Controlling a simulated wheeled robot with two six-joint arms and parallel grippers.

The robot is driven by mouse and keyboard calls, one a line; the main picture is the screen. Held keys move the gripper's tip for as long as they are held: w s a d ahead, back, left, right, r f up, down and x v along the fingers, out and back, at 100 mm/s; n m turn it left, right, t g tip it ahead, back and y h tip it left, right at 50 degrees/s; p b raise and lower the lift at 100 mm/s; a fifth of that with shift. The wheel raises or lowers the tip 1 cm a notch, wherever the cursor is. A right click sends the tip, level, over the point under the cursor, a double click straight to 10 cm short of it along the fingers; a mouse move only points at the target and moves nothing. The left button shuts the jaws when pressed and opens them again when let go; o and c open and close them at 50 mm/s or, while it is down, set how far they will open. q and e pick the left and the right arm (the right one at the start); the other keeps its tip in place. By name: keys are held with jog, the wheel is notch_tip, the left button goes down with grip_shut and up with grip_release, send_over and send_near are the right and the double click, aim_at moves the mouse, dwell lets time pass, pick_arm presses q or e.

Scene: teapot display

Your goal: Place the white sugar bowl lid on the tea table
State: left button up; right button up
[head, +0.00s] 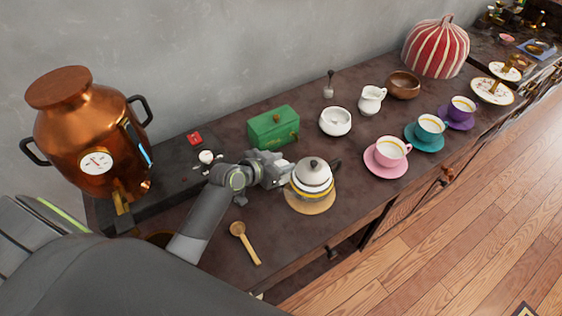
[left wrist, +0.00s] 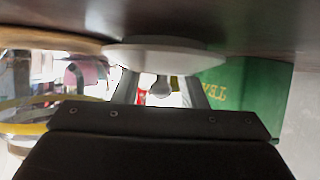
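The white sugar bowl lid (left wrist: 150,58) shows in the left wrist view, which is upside down. It is a flat white disc with a small knob (left wrist: 160,87), lying at the dark table top. My left gripper's fingers are on either side of the knob, with gaps visible between. In the head view my left gripper (head: 283,177) is low over the tea table (head: 290,237), between the green box and the teapot; the lid is hidden there. The white sugar bowl (head: 335,123) stands uncovered behind it. My right gripper is not in view.
The teapot (head: 312,178) on a round wooden coaster (head: 311,206) stands close to my left gripper. A green tea box (head: 272,130) is just behind. A wooden spoon (head: 245,243) lies in front. Cups, including a pink one (head: 390,150), stand to the right. A copper urn (head: 85,130) stands left.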

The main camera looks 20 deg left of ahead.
pick_arm(q)
jog(key=shift+r, duration=0.2)
jog(key=shift+v, duration=3.75)
